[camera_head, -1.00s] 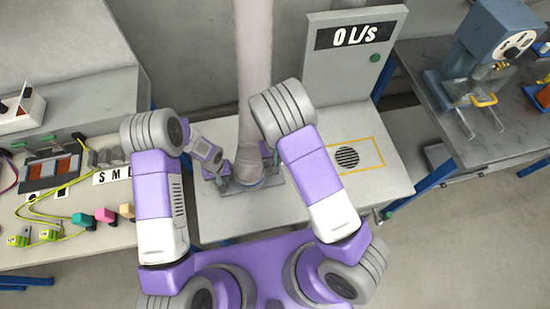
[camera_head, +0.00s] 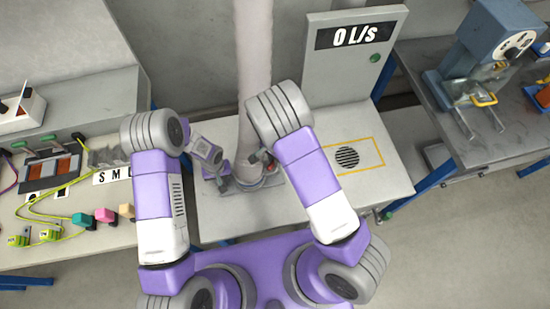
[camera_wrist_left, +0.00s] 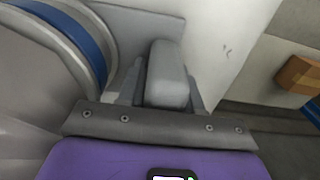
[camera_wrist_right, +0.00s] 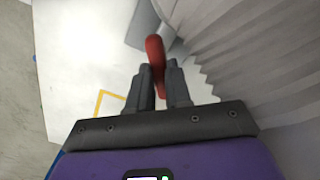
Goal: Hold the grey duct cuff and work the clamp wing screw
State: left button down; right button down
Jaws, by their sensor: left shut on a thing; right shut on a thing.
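The pale duct (camera_head: 254,80) comes down to the grey cuff (camera_head: 249,166), with a blue band (camera_wrist_left: 88,45) beside the left gripper. My left gripper (camera_head: 222,182) is at the cuff's left side. In the left wrist view, its fingers are shut on a grey block-shaped grip (camera_wrist_left: 168,75) beside the cuff. My right gripper (camera_wrist_right: 162,75) is on the cuff's right side, shut on the red wing screw (camera_wrist_right: 155,52), which stands up between the fingertips. In the head view the right arm partly hides this gripper, and only a little red shows.
The white station bench (camera_head: 310,205) has a yellow-outlined vent (camera_head: 347,157) on the right and a display panel reading 0 L/s (camera_head: 354,35) behind. A side table on the left (camera_head: 60,255) holds cables and coloured plugs. A blue machine (camera_head: 490,40) stands at the right.

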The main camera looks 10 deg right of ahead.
jog(key=shift+m, duration=1.2)
jog(key=c, duration=1)
grip_release()
jog(key=shift+c, duration=0.2)
notch_tip(320, 180, up, 12)
pick_arm(q)
jog(key=c, duration=0.7)
grip_release()
